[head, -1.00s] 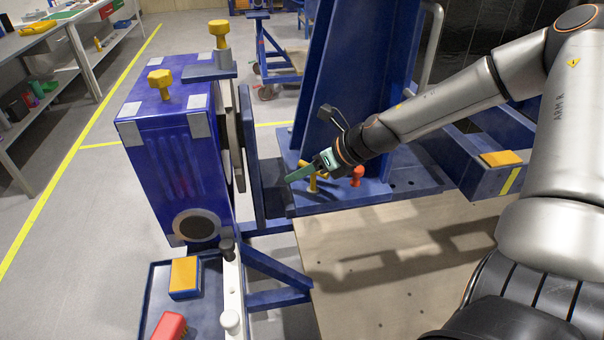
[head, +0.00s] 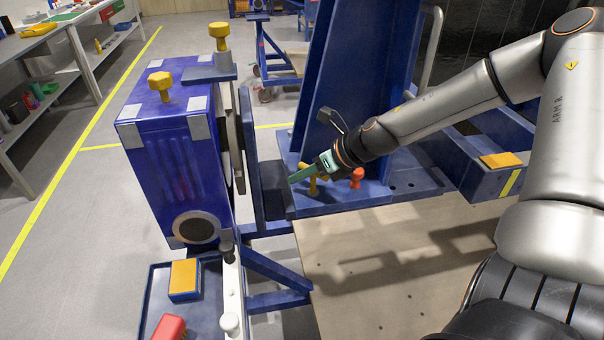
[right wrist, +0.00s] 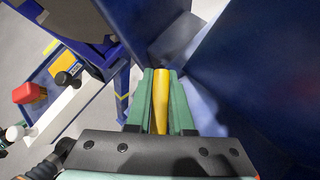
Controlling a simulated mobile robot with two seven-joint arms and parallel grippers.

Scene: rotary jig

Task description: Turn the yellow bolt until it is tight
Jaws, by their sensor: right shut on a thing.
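The yellow bolt (head: 313,185) stands on the blue plate of the jig, at the foot of the tall blue upright, partly hidden behind my right gripper. My right gripper (head: 296,179) reaches in from the right with its green fingers pointing down and left. In the right wrist view, a yellow bar of the bolt (right wrist: 161,100) lies lengthwise between the two green fingers (right wrist: 161,88), which are shut on it. The bolt's threads and seat cannot be made out. My left gripper is not in view.
An orange-red knob (head: 356,178) stands just right of the yellow bolt. The tall blue upright (head: 345,80) rises close behind the gripper. A blue box (head: 175,150) with yellow knobs stands left. A tray (head: 155,290) holds a yellow-topped block (head: 184,278) and a red item (head: 170,327).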

